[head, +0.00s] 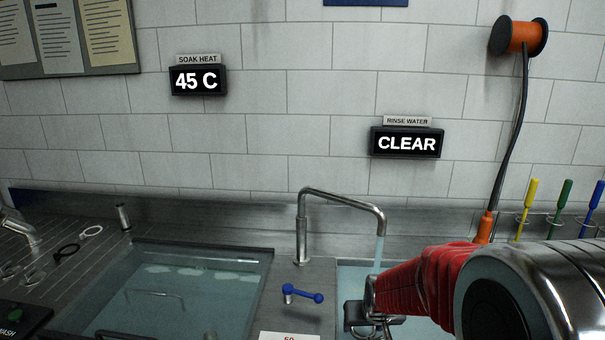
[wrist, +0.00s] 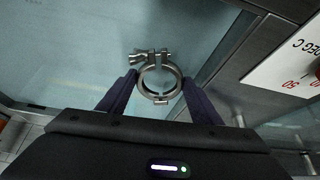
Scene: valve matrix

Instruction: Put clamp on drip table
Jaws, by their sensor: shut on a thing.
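The clamp is a bare metal ring with a hinged bolt lug (wrist: 160,99). In the wrist view it sits between the two dark fingertips of my gripper (wrist: 158,84), which is shut on it. In the head view my gripper (head: 374,318) is at the lower right, over the right-hand rinse basin, with the clamp's metal partly visible there. Water shows beneath the clamp in the wrist view. I cannot tell for sure which surface is the drip table; a ribbed metal drainboard (head: 75,275) with a few rings on it lies at the left.
A tap (head: 340,198) runs water into the rinse basin close behind my gripper. A blue lever valve (head: 303,292) stands on the divider beside the water-filled soak basin (head: 180,300). Coloured brushes (head: 562,208) and an orange hose nozzle (head: 485,228) are at the right.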

